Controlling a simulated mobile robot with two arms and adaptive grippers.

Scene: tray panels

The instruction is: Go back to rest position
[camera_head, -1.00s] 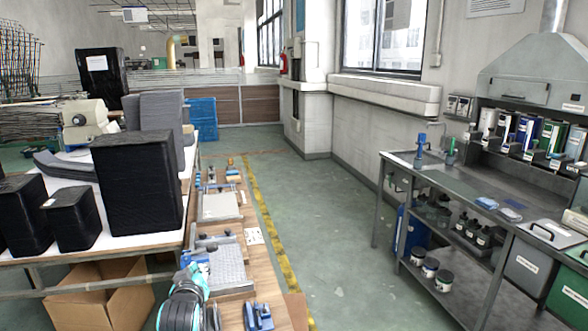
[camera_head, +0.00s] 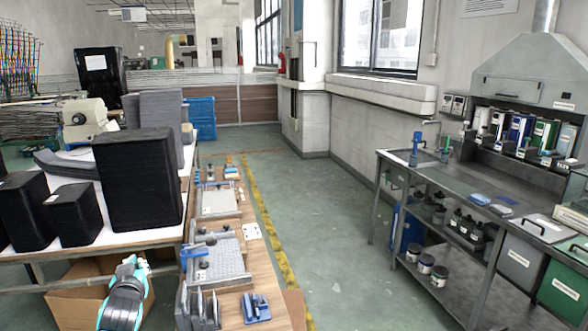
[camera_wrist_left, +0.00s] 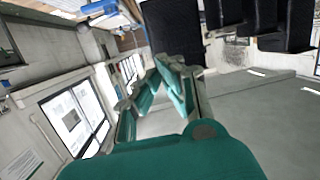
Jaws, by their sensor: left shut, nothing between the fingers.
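My left gripper (camera_head: 131,265) and teal forearm are at the bottom left of the head view, in front of the table's edge and over the cardboard box. In the left wrist view its teal fingers (camera_wrist_left: 165,62) come together at the tips with nothing between them. It is clear of the narrow wooden bench (camera_head: 262,278) to its right. My right gripper is not in view.
Black wrapped blocks (camera_head: 140,180) stand on the white table (camera_head: 85,248) at left. A cardboard box (camera_head: 75,306) sits below it. Trays (camera_head: 220,262) and blue-grey parts lie on the bench. A metal workbench (camera_head: 450,190) stands right. The aisle floor (camera_head: 330,240) is free.

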